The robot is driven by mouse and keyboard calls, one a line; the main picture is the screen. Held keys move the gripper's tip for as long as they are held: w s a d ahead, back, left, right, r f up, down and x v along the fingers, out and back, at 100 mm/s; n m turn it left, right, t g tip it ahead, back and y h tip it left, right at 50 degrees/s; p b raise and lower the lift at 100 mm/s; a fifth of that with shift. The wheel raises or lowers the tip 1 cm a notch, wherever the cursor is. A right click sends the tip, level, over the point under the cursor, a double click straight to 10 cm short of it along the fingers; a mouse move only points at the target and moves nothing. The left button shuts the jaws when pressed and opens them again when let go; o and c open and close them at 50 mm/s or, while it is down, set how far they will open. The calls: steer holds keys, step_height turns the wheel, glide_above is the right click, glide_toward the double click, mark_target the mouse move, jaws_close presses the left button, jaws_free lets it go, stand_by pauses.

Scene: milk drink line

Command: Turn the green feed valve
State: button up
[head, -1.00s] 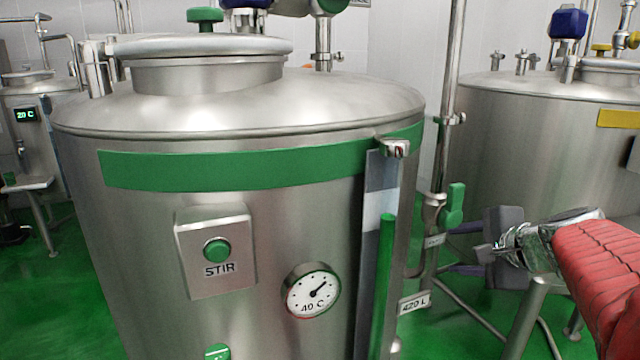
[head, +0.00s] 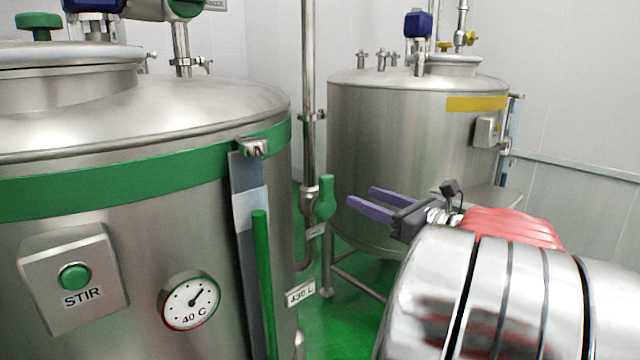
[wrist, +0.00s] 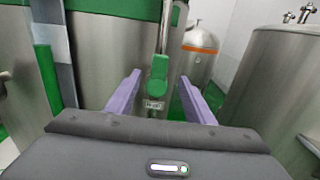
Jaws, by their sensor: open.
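The green feed valve handle (head: 326,197) stands upright on the vertical steel pipe right of the green-banded tank. In the wrist view the green handle (wrist: 158,72) appears ahead, between the fingers in the picture, with a small tag below it. My gripper (head: 358,202) has two purple fingers spread apart, with nothing between them. In the head view it lies right of the handle, pointing left towards it, with a gap between. In the wrist view my gripper (wrist: 165,98) frames the handle but does not visibly touch it.
The green-banded tank (head: 120,240) fills the left, with a STIR button box (head: 74,276), a dial (head: 189,301) and a green level tube (head: 263,285). A yellow-marked tank (head: 400,130) stands behind my gripper. An orange-banded tank (wrist: 200,60) stands farther back.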

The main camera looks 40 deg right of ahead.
mark_target(329, 183)
steer(key=shift+w, duration=0.1)
steer(key=w, duration=1.3)
steer(key=shift+w+a, duration=0.25)
steer(key=shift+w, duration=0.05)
steer(key=shift+c, duration=0.5)
jaws_close()
steer(key=shift+d, duration=0.1)
